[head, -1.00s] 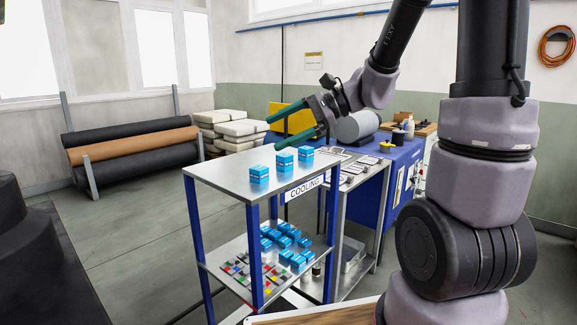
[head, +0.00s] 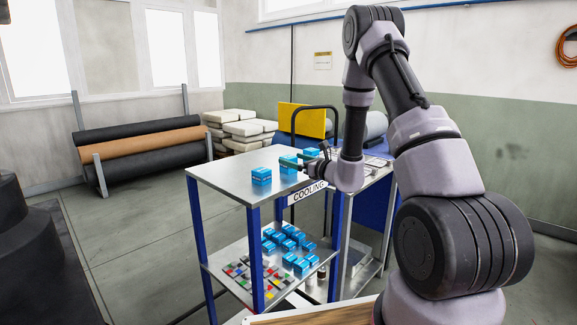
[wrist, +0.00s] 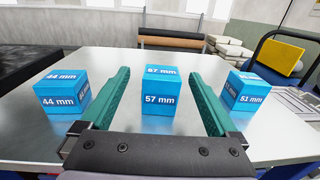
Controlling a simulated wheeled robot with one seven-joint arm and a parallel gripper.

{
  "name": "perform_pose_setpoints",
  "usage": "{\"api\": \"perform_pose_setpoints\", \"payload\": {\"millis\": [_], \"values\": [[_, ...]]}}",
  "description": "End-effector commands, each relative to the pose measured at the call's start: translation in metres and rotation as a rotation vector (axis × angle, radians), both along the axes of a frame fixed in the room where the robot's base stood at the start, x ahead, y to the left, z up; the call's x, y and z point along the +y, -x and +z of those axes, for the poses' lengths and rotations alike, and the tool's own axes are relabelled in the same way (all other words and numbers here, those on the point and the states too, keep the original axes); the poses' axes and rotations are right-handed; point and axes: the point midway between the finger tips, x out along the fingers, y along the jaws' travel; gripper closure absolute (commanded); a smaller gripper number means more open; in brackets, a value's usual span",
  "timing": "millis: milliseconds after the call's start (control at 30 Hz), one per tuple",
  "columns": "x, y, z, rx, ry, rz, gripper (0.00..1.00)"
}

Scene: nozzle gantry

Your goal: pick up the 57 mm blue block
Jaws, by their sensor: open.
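The 57 mm blue block (wrist: 160,100) stands upright on the cart's metal top, centred in the wrist view with its label readable. In the head view it is the middle block of the row (head: 288,164). My gripper (wrist: 158,73) is open and empty; its green fingers show on either side of this block, with a gap on both sides. How far the fingers reach along the block is hard to tell. In the head view my gripper (head: 304,178) is low over the cart top at the row, partly hidden by my wrist.
A 44 mm block (wrist: 62,92) stands left of the fingers and a 51 mm block (wrist: 245,91) right, close to the right finger. The cart's lower shelf (head: 222,262) holds several more blue blocks and small coloured pieces. A cart handle (head: 337,122) rises behind.

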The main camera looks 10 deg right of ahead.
Motion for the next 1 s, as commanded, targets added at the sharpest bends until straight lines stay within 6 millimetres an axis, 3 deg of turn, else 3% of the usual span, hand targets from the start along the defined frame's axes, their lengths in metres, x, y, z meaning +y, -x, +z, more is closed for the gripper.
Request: {"api": "perform_pose_setpoints", "payload": {"millis": [500,800,867,1000], "values": [[0.029,-0.051,-0.002,-0.001,0.000,0.002,0.05],[0.032,-0.056,-0.002,0.000,0.000,0.001,0.05],[0.032,-0.056,-0.002,0.000,0.000,0.001,0.24],[0.032,-0.056,-0.002,0.000,0.000,0.001,0.78]]}}
